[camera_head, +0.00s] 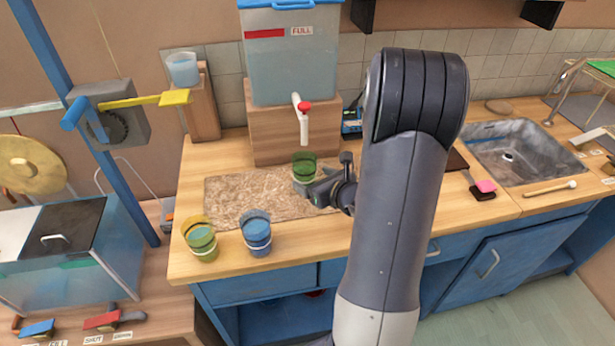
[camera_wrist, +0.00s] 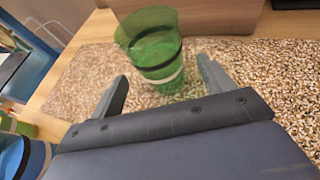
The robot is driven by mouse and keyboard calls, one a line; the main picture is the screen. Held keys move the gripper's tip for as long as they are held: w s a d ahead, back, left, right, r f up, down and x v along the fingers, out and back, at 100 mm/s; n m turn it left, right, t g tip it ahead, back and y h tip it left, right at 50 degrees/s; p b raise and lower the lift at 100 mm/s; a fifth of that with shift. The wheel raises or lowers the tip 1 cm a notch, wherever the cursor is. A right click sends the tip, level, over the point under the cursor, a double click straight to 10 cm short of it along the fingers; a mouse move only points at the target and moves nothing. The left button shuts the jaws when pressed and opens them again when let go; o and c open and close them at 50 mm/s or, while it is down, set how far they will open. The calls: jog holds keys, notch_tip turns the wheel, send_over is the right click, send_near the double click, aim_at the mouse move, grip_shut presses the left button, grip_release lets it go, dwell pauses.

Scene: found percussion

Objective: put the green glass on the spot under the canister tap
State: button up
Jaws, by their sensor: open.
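The green glass (camera_head: 304,163) stands upright on the speckled mat (camera_head: 240,195), in front of the wooden block and below the canister tap (camera_head: 301,120) in the head view. The tap has a white spout and red knob and hangs from the clear canister (camera_head: 290,60). My gripper (camera_head: 312,188) is open at the near side of the glass. In the wrist view the green glass (camera_wrist: 150,55), with a pale band, shows between and just beyond the fingertips of my gripper (camera_wrist: 162,72), with gaps on both sides. No marked spot is visible under the glass.
A yellow-green glass (camera_head: 200,240) and a blue glass (camera_head: 256,234) stand on the counter at the front left. The wooden block (camera_head: 270,140) is close behind the green glass. The mat's left part is clear. A sink (camera_head: 508,150) lies to the right.

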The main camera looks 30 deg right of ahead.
jog(key=shift+v, duration=1.25)
